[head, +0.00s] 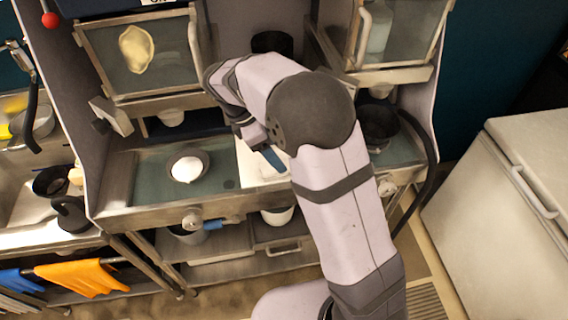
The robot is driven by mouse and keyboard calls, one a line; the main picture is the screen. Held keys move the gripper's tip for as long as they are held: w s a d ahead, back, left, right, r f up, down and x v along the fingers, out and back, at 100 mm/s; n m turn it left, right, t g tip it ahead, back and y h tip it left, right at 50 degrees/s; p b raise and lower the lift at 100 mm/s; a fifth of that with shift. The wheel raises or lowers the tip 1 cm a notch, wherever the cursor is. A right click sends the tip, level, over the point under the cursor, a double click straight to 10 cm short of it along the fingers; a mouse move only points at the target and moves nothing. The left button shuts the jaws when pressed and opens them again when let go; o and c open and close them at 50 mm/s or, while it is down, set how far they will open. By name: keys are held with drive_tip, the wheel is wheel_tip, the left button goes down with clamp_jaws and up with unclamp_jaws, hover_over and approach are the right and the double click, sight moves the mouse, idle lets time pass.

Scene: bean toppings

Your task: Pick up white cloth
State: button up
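Cloths hang from a metal rail at the bottom left. A pale, whitish cloth (18,304) hangs at the far left edge, partly cut off by the frame. A blue cloth (20,281) and an orange cloth (80,278) hang beside it. My gripper (268,158) is over the middle of the counter, well to the right of and above the cloths in the picture. My arm largely hides it, and a small blue part shows near its tip. I cannot tell if its fingers are open or shut.
A dark bowl with white contents (187,168) sits on the counter (130,190), left of my gripper. A white flat surface (250,172) lies under the gripper. A sink area with dark pans (50,182) is at left. A white chest (500,215) stands at right.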

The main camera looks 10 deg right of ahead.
sight(269, 173)
drive_tip(key=shift+p+x, duration=1.3)
drive_tip(key=shift+x, duration=0.65)
drive_tip(key=shift+s+d+f, duration=0.1)
drive_tip(key=shift+d+f, duration=0.15)
drive_tip(key=shift+f, duration=0.45)
drive_tip(key=c, duration=1.1)
